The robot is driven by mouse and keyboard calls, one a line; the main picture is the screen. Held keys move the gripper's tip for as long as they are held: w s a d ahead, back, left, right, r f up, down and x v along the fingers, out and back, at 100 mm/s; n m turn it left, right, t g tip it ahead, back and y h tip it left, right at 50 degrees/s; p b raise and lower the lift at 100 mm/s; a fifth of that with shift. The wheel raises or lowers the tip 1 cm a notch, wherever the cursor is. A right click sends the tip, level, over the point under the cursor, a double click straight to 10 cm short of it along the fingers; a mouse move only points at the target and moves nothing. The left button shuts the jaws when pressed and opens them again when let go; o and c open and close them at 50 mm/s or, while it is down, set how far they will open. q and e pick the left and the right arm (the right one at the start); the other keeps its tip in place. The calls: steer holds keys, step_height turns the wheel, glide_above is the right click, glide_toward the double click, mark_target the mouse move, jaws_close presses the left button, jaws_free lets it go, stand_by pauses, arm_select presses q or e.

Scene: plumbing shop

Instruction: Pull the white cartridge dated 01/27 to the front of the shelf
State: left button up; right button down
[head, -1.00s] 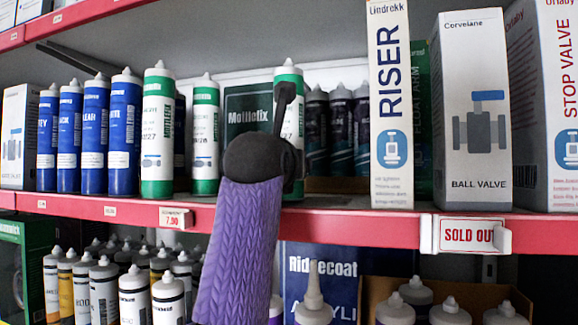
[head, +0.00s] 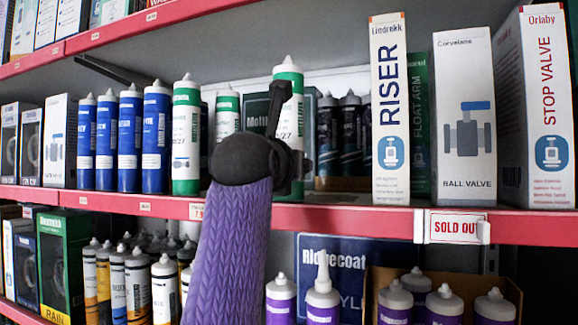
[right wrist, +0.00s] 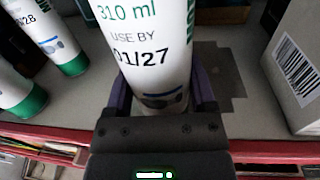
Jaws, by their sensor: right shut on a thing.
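The white cartridge dated 01/27, with a green top band, stands upright in the right wrist view (right wrist: 148,45); its upper part shows in the head view (head: 289,100). My right gripper (head: 290,163) is shut on its lower part, one finger on each side in the right wrist view (right wrist: 160,100). A similar one (head: 227,112) stands farther back. My left gripper is not in view.
Blue cartridges (head: 156,140) stand farther left. The tall RISER box (head: 389,120) and BALL VALVE box (head: 464,90) stand to the right. Dark cartridges (head: 350,135) are behind. The red shelf edge (head: 350,218) runs below, with bare shelf around the held cartridge.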

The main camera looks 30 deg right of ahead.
jaws_free()
steer(key=shift+s, duration=0.1)
steer(key=shift+a, duration=0.1)
steer(key=b+v, duration=0.6)
steer(key=v, duration=0.4)
